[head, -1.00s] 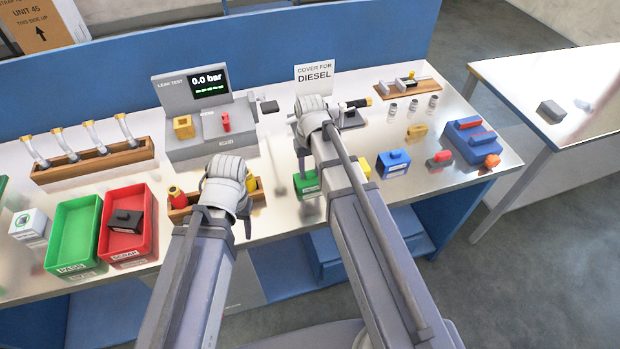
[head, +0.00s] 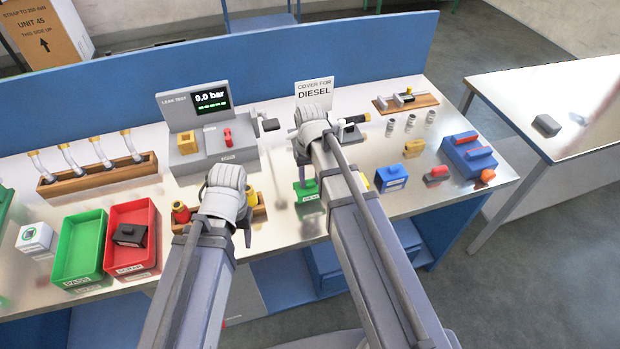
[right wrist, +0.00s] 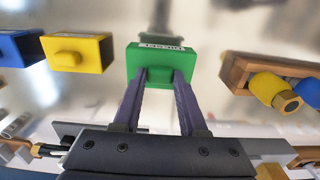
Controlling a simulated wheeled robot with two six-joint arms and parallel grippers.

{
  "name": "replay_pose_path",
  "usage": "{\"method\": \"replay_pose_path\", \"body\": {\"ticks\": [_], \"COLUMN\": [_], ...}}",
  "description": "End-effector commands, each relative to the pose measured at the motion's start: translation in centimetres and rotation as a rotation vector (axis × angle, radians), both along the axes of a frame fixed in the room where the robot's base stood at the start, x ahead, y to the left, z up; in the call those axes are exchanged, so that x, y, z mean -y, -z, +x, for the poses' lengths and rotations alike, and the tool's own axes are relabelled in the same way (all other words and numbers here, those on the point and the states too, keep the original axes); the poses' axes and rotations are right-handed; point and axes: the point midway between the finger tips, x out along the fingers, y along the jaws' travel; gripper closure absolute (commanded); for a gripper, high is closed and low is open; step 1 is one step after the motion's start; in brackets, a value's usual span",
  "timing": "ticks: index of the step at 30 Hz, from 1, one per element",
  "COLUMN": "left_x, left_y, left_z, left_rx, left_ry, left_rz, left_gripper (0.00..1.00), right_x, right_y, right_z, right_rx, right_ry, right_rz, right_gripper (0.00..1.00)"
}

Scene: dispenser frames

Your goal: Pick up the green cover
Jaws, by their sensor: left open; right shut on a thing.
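The green cover (head: 307,191) is a small green block with a white label, at the front middle of the bench. In the right wrist view the green cover (right wrist: 160,60) is between the fingertips of my right gripper (right wrist: 160,78), which is shut on its raised middle part. In the head view my right gripper (head: 305,168) points down onto it, partly hidden by my arm. The cover looks slightly raised off the bench. My left gripper (head: 241,218) is open near the red and yellow parts rack, its fingers mostly hidden by my arm.
A yellow cover (right wrist: 78,53) and a blue cover (head: 391,178) stand beside it. A wooden rack (right wrist: 240,78) with yellow and blue parts is on the other side. A leak tester (head: 205,130) and a sign "COVER FOR DIESEL" (head: 314,92) stand behind. Green (head: 62,276) and red trays (head: 151,215) are left.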

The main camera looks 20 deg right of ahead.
Motion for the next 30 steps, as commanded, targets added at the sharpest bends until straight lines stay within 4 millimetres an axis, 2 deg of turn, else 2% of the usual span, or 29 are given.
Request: {"method": "replay_pose_path", "body": {"ticks": [1, 6, 10, 15, 20, 30], "left_x": [0.0, 0.0, 0.0, 0.0, 0.0, 0.0], "left_y": [-1.6, -4.4, -6.1, -6.9, -6.3, -1.4], "left_z": [0.0, 0.0, 0.0, 0.0, 0.0, 0.0], "left_rx": [0.000, 0.000, 0.000, 0.000, 0.000, 0.000], "left_ry": [0.000, 0.002, 0.001, 0.000, -0.001, 0.001], "left_rz": [0.000, 0.000, 0.000, 0.000, -0.001, 0.000], "left_gripper": [0.46, 0.46, 0.46, 0.46, 0.46, 0.46], "right_x": [0.0, 0.0, 0.0, 0.0, 0.0, 0.0], "right_y": [-1.6, -4.4, -6.1, -6.9, -6.3, -1.4], "right_z": [0.0, 0.0, 0.0, 0.0, 0.0, 0.0], "right_rx": [0.000, 0.000, 0.000, 0.000, 0.000, 0.000], "right_ry": [0.000, 0.000, 0.000, 0.000, 0.000, 0.000], "right_rz": [0.000, 0.000, 0.000, 0.000, 0.000, 0.000], "right_gripper": [1.00, 1.00, 1.00, 1.00, 1.00, 1.00]}}
